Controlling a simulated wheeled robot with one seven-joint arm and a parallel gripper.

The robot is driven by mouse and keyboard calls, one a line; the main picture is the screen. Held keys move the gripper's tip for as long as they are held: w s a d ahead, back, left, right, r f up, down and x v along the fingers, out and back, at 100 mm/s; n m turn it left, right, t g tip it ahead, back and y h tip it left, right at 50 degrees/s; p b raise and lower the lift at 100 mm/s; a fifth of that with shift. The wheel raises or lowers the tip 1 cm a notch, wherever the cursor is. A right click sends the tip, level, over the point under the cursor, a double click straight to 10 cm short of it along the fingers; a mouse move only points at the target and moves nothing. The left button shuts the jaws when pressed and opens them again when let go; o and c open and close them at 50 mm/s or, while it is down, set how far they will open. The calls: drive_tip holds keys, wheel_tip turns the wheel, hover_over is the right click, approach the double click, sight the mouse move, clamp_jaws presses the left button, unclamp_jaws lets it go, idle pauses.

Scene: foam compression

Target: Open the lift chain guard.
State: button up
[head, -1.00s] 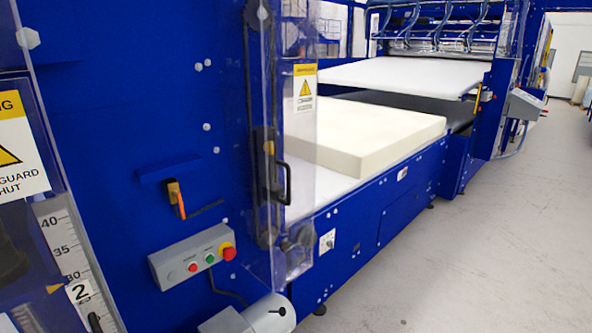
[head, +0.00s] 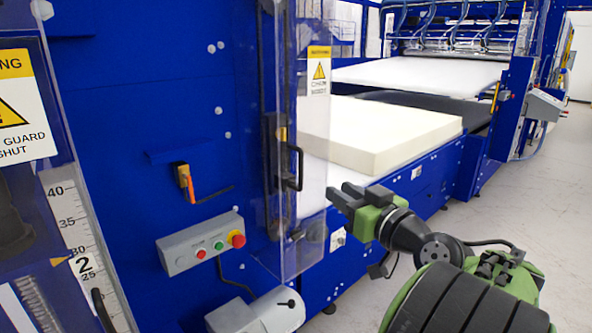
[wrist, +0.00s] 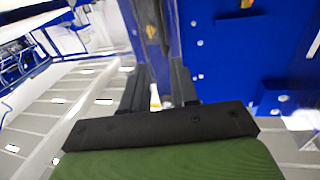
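The lift chain guard (head: 312,140) is a clear panel with a yellow warning label, standing upright at the edge of the blue machine column in the head view. It looks closed over the dark chain parts behind it. Its black bar handle (head: 298,169) is on the panel. My gripper (head: 338,193) is a little right of the handle and slightly lower in the picture, apart from it, with its fingers pointing left. In the wrist view its two dark fingers (wrist: 158,80) are spread, with nothing held. A dark upright strip shows beyond them; I cannot tell which part it is.
A motor housing (head: 268,312) is at the bottom. A cream foam block (head: 370,140) lies on the bed behind my gripper. Clear floor (head: 520,220) is on the right.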

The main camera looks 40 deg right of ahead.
sight(302, 168)
drive_tip(key=w+p, duration=0.1)
drive_tip(key=w, duration=0.4)
drive_tip(key=w+d+p, duration=0.1)
drive_tip(key=w, duration=0.4)
drive_tip(key=w+d+p, duration=0.1)
drive_tip(key=w, duration=0.4)
drive_tip(key=shift+d, duration=0.15)
clamp_jaws()
